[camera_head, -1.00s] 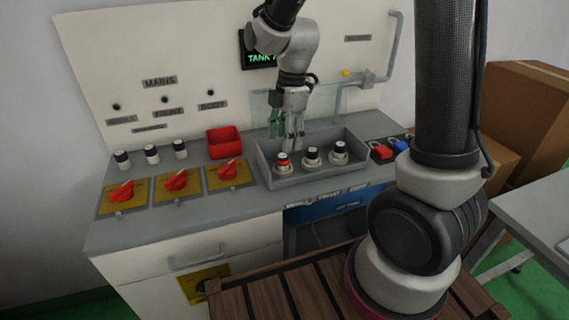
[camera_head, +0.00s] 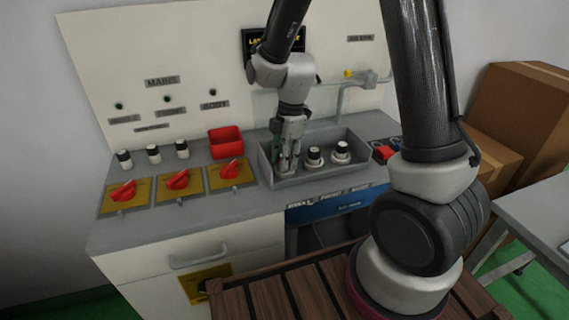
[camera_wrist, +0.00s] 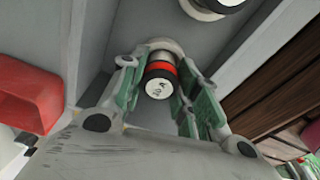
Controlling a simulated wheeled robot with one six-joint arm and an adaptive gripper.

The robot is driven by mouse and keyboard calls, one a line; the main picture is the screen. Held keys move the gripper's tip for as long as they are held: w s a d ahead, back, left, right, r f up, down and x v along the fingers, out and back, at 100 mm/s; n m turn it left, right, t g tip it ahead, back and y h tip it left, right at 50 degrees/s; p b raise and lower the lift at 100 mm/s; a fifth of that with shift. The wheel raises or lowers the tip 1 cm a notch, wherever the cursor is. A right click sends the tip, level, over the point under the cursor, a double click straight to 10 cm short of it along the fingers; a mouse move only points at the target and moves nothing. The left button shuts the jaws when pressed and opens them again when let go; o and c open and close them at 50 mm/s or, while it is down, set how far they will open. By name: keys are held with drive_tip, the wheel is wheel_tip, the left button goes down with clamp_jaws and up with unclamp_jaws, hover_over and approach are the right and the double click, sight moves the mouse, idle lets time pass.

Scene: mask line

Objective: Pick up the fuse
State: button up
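The fuse (camera_wrist: 160,79), a cylinder with a red band and a pale marked end, stands in a round base at the left of the grey tray (camera_head: 325,180). In the head view my gripper hides most of it. My gripper (camera_head: 288,164) points down into the tray. In the wrist view its green fingers stand on either side of the fuse, with a gap on the right; contact on the left is unclear. Two black-topped fuses, the middle one (camera_head: 314,156) and the right one (camera_head: 341,151), stand beside it.
The tray walls are close around my gripper. A red bin (camera_head: 225,142) sits left of the tray. Red rotary switches (camera_head: 177,180) line the panel's front left, with several black-and-white fuses (camera_head: 153,153) behind them. Padlocks (camera_head: 384,152) lie right of the tray.

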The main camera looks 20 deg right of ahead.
drive_tip(key=c, duration=0.3)
drive_tip(key=shift+r, duration=0.1)
wheel_tip(320, 180, up, 18)
drive_tip(key=shift+f, duration=0.1)
idle(0.4)
drive_tip(key=shift+s, duration=0.1)
idle(0.7)
